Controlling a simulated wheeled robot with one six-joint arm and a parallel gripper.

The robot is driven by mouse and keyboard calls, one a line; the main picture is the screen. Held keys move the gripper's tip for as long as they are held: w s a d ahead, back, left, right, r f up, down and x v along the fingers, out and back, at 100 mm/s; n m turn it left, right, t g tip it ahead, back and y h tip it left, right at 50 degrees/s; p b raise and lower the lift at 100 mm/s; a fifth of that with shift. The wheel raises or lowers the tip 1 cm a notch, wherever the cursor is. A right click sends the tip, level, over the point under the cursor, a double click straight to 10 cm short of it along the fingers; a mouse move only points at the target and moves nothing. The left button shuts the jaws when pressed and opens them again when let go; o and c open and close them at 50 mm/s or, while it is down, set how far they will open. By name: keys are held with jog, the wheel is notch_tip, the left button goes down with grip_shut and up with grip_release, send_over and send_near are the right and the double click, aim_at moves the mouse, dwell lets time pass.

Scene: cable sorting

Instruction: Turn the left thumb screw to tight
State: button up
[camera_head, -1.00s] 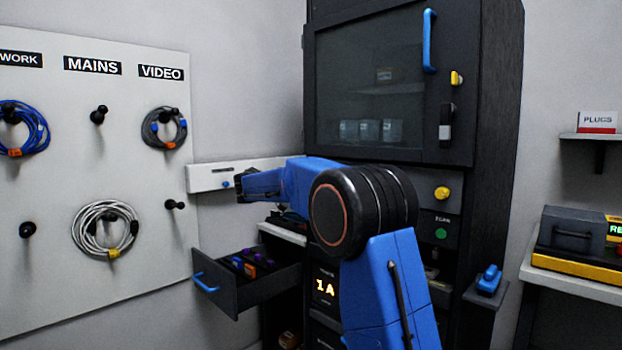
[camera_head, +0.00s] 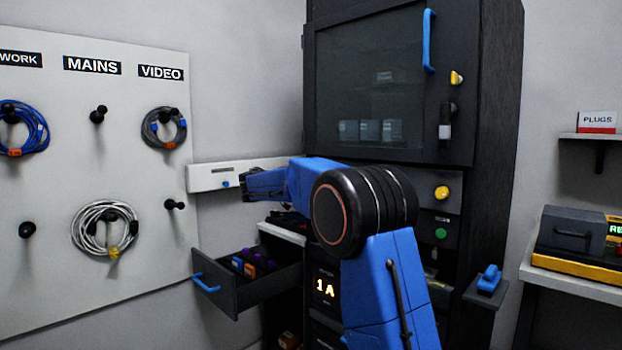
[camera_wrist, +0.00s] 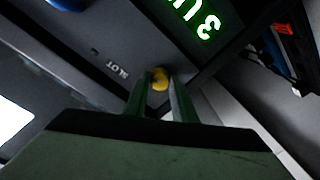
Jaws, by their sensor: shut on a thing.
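In the wrist view a small yellow thumb screw (camera_wrist: 160,77) sits at the tips of my gripper (camera_wrist: 159,88), between its two fingers. My gripper is shut on the screw. The screw is at a dark panel (camera_wrist: 100,50) marked "SLOT", beside a green lit "3U" display (camera_wrist: 195,12). The fingers hide part of the screw, and its tightness cannot be told. In the head view my gripper (camera_head: 248,185) reaches left from my blue arm, and the screw is not visible there.
An open drawer (camera_head: 225,295) with a blue handle juts out below my gripper. A white wall strip (camera_head: 207,177) with a blue knob is behind it. A cable board (camera_head: 65,170) stands at left. A tall dark cabinet (camera_head: 495,130) rises behind my arm.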

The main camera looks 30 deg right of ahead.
jog(key=shift+w+r+n+g, duration=0.1)
jog(key=shift+n+g, duration=0.1)
jog(key=shift+n, duration=4.1)
jog(key=shift+w+n+g, duration=0.1)
jog(key=shift+n+g, duration=0.1)
jog(key=shift+n, duration=4.1)
jog(key=shift+o, duration=0.2)
jog(key=o, duration=1)
jog(key=shift+o, duration=0.2)
jog(key=shift+s+a, duration=0.1)
jog(key=shift+a, duration=0.05)
jog(key=v, duration=1.7)
